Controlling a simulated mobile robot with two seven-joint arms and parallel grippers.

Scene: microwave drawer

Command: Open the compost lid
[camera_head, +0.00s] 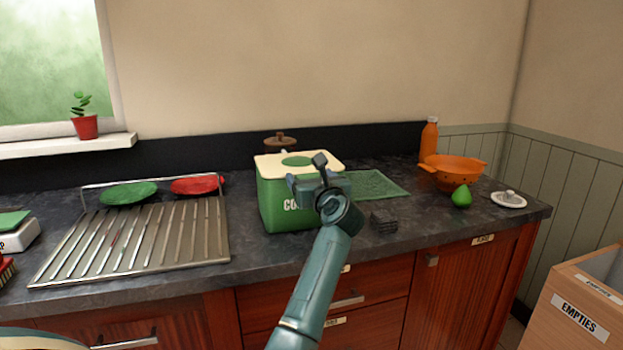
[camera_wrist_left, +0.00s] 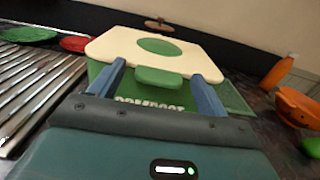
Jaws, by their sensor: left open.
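The green compost bin (camera_head: 278,207) stands on the dark counter, with white lettering on its front. Its cream lid (camera_head: 268,162) with a green oval on top lies flat and closed. In the left wrist view the lid (camera_wrist_left: 115,45) has a green tab (camera_wrist_left: 158,77) at its front edge. My left gripper (camera_head: 318,180) is in front of the bin, at about lid height. Its blue fingers (camera_wrist_left: 160,78) are spread wide, one on each side of the tab, and hold nothing. I cannot tell whether they touch the lid. The right gripper is not in either view.
A metal dish rack (camera_head: 150,240) with green and red plates is left of the bin. A green mat (camera_head: 375,184) and a small dark block (camera_head: 384,222) lie to its right. Further right are an orange colander (camera_head: 455,171), an orange bottle (camera_head: 429,137) and a green pear (camera_head: 461,197).

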